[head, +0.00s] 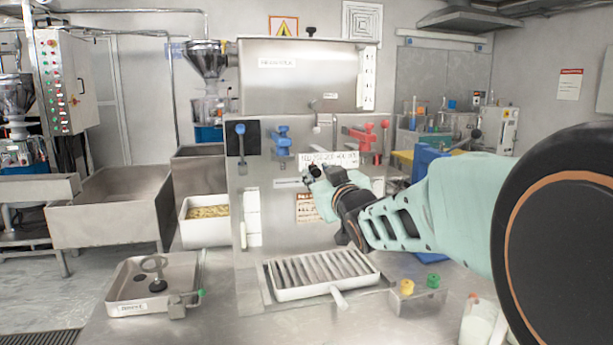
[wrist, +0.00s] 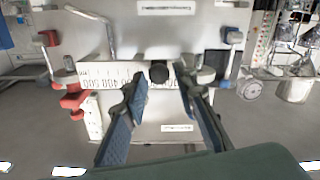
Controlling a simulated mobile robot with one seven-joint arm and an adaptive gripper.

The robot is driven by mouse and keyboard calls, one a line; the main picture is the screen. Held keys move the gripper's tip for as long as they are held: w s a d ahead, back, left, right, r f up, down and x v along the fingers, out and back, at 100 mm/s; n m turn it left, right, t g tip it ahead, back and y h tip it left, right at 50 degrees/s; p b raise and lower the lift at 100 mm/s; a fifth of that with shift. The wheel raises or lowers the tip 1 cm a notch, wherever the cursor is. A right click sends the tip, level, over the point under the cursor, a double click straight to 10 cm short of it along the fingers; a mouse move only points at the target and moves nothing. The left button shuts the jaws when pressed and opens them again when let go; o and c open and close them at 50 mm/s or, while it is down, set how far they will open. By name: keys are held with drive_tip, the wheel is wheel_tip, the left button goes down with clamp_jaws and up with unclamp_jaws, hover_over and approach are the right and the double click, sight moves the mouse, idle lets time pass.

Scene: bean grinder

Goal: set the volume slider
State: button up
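The volume slider's white scale strip (wrist: 100,76) runs across the machine's front in the wrist view, with printed numbers such as 500 and 400 at its left part. In the head view, my gripper (head: 315,173) reaches the machine front just below the white strip (head: 340,158). Its contact with the knob cannot be told there, and my arm hides part of the front.
Blue (head: 282,142) and red (head: 370,137) clamp-like fittings stick out near the strip. A blue-knobbed lever (head: 240,140) stands at left. Below my gripper is a slatted tray (head: 283,294); a metal box (head: 128,307) with a ring handle stands at front left.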

drive_tip(key=shift+o, duration=0.7)
drive_tip(key=shift+f, duration=0.1)
wheel_tip(320, 180, up, 10)
